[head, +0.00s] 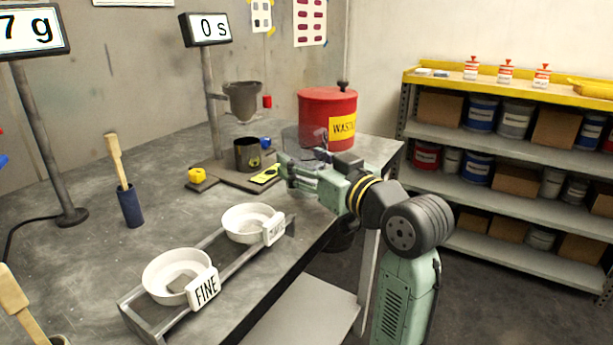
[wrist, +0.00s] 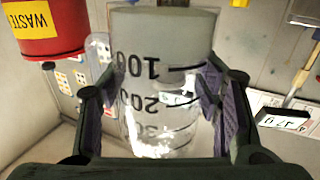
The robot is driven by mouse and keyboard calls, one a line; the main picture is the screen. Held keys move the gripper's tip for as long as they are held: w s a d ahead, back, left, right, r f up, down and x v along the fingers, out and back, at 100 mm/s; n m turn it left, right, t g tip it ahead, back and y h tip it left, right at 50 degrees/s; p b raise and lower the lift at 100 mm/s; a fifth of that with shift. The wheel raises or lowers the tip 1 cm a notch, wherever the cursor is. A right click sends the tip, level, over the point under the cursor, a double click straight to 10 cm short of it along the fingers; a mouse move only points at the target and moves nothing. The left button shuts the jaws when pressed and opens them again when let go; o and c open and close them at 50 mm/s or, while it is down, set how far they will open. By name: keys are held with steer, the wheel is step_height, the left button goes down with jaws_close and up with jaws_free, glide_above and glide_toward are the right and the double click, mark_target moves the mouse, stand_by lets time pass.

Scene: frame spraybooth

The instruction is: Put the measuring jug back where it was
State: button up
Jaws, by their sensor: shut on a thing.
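The clear measuring jug (wrist: 158,125) fills the middle of the wrist view, with black marks and numbers on its wall. That view is upside down, so the jug looks roughly upright. Grey contents show at its base end, near the 100 mark. My gripper (wrist: 163,100) is shut on it, with a purple pad on each side. In the head view my gripper (head: 291,168) is over the bench's far right part, beside the stand. The jug shows there only as a faint clear shape (head: 311,138) before the red bin, partly hidden. I cannot tell whether its base touches anything.
The red waste bin (head: 312,108) stands close behind my gripper. A funnel stand (head: 242,98) with a dark cup (head: 246,154) is to the left. Two white bowls (head: 176,270) (head: 246,220) sit on a front rack. Bare bench (head: 90,245) lies left.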

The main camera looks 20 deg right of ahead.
steer(key=shift+f, duration=1.7)
steer(key=shift+f, duration=0.1)
steer(key=o, duration=1.3)
steer(key=b+v, duration=0.1)
steer(key=v, duration=1.1)
steer(key=shift+r, duration=0.2)
steer(key=shift+s, duration=0.1)
